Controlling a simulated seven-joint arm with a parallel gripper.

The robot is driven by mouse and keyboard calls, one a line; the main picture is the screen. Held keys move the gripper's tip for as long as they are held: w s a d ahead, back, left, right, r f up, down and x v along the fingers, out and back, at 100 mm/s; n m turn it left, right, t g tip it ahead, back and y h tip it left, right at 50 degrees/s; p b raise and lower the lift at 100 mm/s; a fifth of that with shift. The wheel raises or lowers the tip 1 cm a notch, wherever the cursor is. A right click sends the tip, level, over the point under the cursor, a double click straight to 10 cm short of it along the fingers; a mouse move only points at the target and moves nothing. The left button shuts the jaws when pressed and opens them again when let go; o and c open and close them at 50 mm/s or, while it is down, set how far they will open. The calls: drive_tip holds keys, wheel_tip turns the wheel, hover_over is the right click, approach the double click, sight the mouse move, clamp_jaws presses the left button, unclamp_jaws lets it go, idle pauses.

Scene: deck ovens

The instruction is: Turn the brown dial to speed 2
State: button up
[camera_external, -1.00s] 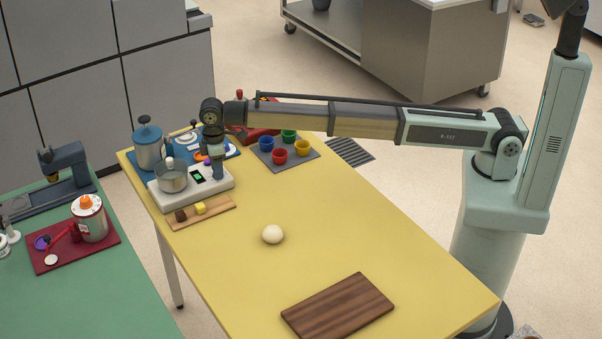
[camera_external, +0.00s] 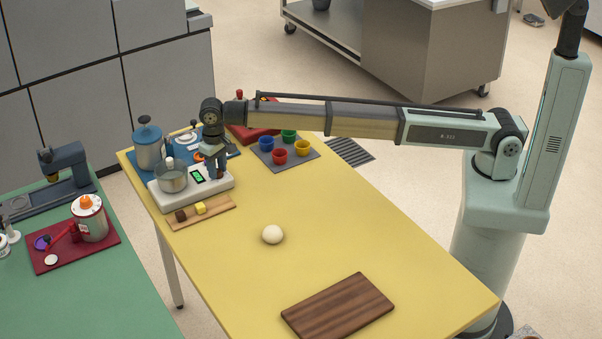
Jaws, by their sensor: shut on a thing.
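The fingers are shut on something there. I take it to be the brown dial, but the fingers hide it and I cannot see its colour or mark. The digits on the display are too small to read.
A wooden board (camera_external: 222,212) with a brown and a yellow piece lies in front of the appliance. A blue tray with a canister (camera_external: 148,148) is behind it. A grey mat with several coloured cups (camera_external: 280,156) is to the right. The table's middle holds a pale ball (camera_external: 272,234).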

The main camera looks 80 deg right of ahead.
sight(218, 170)
drive_tip(key=shift+m, duration=1.1)
drive_tip(key=o, duration=1)
wheel_tip(218, 170, up, 14)
drive_tip(key=shift+f, duration=0.1)
